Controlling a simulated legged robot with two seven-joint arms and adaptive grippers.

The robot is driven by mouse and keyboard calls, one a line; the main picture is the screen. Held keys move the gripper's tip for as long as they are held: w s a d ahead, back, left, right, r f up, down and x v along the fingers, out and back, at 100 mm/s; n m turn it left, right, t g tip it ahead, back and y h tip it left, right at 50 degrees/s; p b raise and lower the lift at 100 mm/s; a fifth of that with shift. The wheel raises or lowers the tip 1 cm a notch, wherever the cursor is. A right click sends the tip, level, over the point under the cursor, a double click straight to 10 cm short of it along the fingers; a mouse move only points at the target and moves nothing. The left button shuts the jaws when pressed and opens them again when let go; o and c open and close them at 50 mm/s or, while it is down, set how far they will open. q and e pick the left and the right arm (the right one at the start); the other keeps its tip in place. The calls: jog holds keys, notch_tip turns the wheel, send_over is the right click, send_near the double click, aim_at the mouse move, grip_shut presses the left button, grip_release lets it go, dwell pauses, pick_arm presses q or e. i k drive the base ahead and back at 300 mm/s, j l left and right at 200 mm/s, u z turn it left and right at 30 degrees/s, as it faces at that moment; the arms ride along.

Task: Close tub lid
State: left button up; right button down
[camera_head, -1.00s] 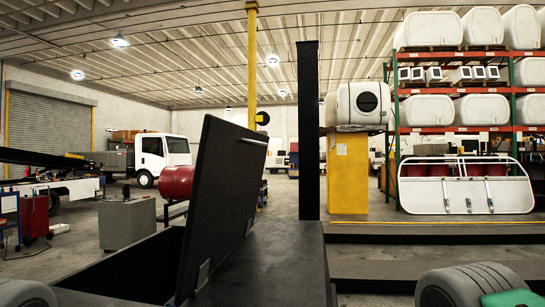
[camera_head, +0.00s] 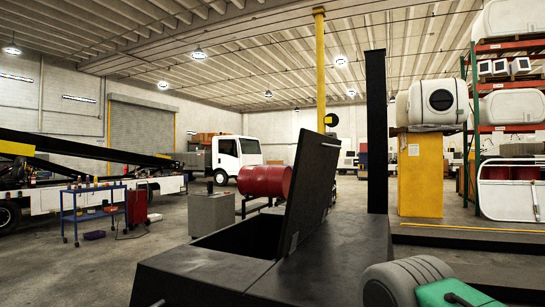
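The black tub (camera_head: 205,268) stands low in the middle of the head view, with a dark opening in its top. Its flat black lid (camera_head: 312,188) stands raised along the right side of the opening, tilted a little to the right, so the tub is open. The inside of the tub is too dark to make out. Neither of my grippers is in view, and nothing is seen touching the lid. A grey rounded part with green at the lower right seems to be my own arm.
A black post (camera_head: 377,130) rises behind the tub. A grey box (camera_head: 212,214) and a red drum (camera_head: 265,181) stand beyond it. A blue cart (camera_head: 93,212) is at the left. Open concrete floor (camera_head: 75,272) lies left of the tub.

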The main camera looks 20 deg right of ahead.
aim_at(318, 154)
jog(key=l+u, duration=0.4)
jog(key=l, duration=0.15)
jog(key=l+u, duration=0.4)
jog(key=l, duration=0.2)
jog(key=l+u, duration=0.35)
jog(key=l, duration=0.25)
